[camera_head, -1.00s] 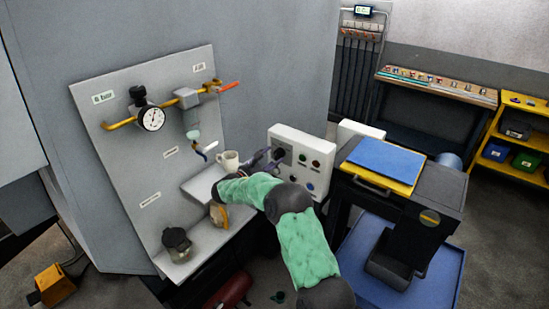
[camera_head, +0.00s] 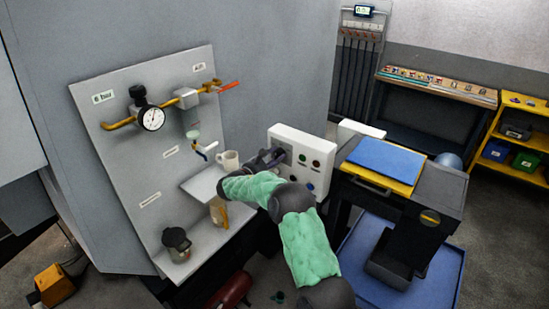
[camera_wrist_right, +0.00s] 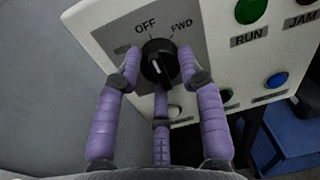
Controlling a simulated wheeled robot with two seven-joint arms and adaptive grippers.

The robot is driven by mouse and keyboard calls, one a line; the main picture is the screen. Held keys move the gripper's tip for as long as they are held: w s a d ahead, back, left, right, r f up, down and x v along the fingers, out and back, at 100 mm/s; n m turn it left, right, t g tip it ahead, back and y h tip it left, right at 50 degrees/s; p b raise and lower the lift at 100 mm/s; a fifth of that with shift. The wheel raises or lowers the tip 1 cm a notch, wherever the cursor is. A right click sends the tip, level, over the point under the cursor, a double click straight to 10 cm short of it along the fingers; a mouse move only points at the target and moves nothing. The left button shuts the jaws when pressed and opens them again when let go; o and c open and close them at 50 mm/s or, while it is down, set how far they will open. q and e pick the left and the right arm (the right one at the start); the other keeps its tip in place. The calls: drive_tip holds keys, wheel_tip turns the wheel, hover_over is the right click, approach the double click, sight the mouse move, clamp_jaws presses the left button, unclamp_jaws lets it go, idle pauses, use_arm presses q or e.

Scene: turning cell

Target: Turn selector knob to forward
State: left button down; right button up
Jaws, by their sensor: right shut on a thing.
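The black selector knob (camera_wrist_right: 159,58) sits on a dark grey plate (camera_wrist_right: 110,30) of a white control box (camera_head: 303,139). The labels OFF and FWD stand above it, with a third label, too faint to read, to its left. A short white mark shows on the knob's face; I cannot tell for sure which label it points to. My right gripper (camera_wrist_right: 160,66) has its purple fingers around the knob, shut on it. In the head view my right gripper (camera_head: 272,158) is at the box's left part and hides the knob. My left gripper is not in view.
Beside the knob are a green RUN button (camera_wrist_right: 250,10), a red JAM light (camera_wrist_right: 306,2) and a blue button (camera_wrist_right: 277,80). A black cabinet with a blue-topped yellow tray (camera_head: 420,181) is to the right.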

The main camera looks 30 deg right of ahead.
drive_tip(key=m+b, duration=0.6)
drive_tip(key=shift+b, duration=0.4)
drive_tip(key=shift+m+b, duration=1)
drive_tip(key=shift+b, duration=0.1)
drive_tip(key=shift+r+m+y+b, duration=0.2)
drive_tip(key=shift+m+y+b, duration=0.1)
drive_tip(key=shift+m+b, duration=0.6)
drive_tip(key=shift+d, duration=0.1)
drive_tip(key=o, duration=1.1)
drive_tip(key=shift+s, duration=0.1)
drive_tip(key=shift+o, duration=0.2)
